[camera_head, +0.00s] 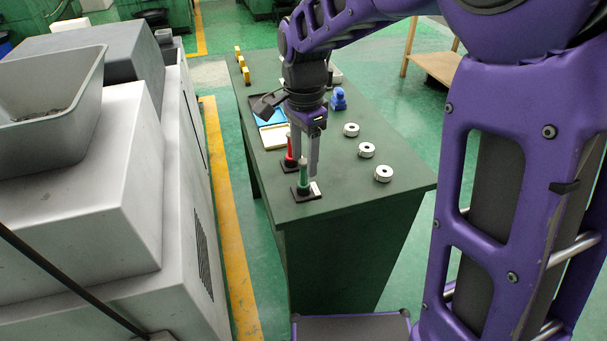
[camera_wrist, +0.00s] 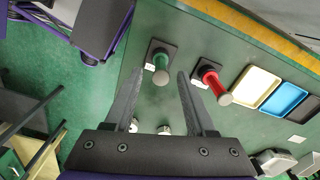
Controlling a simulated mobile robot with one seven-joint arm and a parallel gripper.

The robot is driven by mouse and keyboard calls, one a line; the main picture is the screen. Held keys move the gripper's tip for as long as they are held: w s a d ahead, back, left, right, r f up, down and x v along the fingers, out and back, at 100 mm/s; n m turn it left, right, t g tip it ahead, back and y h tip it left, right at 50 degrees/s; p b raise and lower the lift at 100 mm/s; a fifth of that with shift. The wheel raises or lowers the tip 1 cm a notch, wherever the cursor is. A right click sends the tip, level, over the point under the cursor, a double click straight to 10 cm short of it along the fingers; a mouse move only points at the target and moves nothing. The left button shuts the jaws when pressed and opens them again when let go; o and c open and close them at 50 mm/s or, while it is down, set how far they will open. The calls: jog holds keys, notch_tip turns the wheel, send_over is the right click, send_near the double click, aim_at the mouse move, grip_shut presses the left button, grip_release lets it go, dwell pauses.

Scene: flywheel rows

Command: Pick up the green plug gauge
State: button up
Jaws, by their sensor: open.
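The green plug gauge (camera_head: 303,176) stands upright on a small dark base with a white label, near the front edge of the green table (camera_head: 345,195). In the wrist view the green plug gauge (camera_wrist: 161,66) appears beyond the fingertips, between their lines. My gripper (camera_head: 305,165) is open and empty, pointing down over the table by the gauges. Its two fingers spread wide in the wrist view (camera_wrist: 160,78). A red plug gauge (camera_head: 289,150) stands on its own base just behind the green one; it is to the right in the wrist view (camera_wrist: 215,86).
White ring parts (camera_head: 383,173) stand in a row on the table's right side. A blue part (camera_head: 338,99) sits farther back. A cream tray (camera_head: 273,136) and a blue tray (camera_head: 262,112) lie behind the red gauge. A grey machine (camera_head: 90,190) stands left of the table.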

aim_at(304, 176)
notch_tip(304, 176, down, 4)
jog(key=shift+r, duration=0.15)
grip_shut()
